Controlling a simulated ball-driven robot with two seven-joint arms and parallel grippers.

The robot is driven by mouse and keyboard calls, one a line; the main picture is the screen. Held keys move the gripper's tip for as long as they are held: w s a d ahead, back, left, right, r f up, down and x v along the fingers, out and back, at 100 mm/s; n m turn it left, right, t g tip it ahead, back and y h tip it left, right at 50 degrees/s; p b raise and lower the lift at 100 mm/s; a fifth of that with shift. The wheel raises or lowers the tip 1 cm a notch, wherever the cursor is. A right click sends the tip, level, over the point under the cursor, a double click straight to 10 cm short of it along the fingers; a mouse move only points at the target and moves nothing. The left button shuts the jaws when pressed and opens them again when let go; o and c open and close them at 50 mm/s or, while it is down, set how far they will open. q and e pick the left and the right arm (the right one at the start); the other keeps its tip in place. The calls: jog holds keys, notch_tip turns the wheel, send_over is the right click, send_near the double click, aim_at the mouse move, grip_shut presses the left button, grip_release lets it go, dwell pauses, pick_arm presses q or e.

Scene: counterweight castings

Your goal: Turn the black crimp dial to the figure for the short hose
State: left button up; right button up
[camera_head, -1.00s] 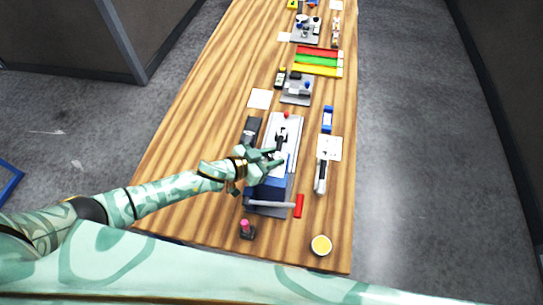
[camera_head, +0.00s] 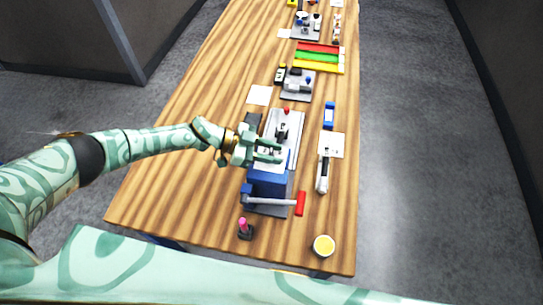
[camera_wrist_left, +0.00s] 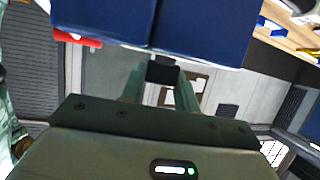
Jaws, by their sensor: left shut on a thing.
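The crimp machine has a grey base plate (camera_head: 270,209) with a blue body (camera_head: 267,184) and a lever with a red handle (camera_head: 300,203). My left gripper (camera_head: 268,151) is over the machine just behind the blue body, its fingers pointing right. In the left wrist view the fingers (camera_wrist_left: 162,88) are shut on a small black piece, which looks like the black crimp dial (camera_wrist_left: 162,72), close to the blue body (camera_wrist_left: 205,30). The dial's figures and pointer cannot be read. In the head view the gripper hides the dial. My right gripper is not in view.
A pink-topped black stand (camera_head: 245,229) and a yellow-topped round pot (camera_head: 323,246) stand at the near edge. A white-and-black tool (camera_head: 323,172) and a blue part (camera_head: 328,115) lie to the right. White cards (camera_head: 260,95) and other fixtures stand further back. The table's left side is fairly clear.

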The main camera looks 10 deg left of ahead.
pick_arm(q)
jog(key=shift+f+m+g+b, duration=0.1)
jog(key=shift+m+g+b, duration=0.7)
jog(key=shift+g+b, duration=0.2)
jog(key=o, duration=1)
jog(key=shift+a, duration=0.15)
jog(key=shift+a+r, duration=0.25)
jog(key=shift+a, duration=0.1)
jog(key=b+v, duration=0.2)
jog(key=v, duration=1.3)
jog(key=shift+w+a+b, duration=0.1)
jog(key=shift+a+b, duration=0.15)
jog(key=shift+b, duration=0.05)
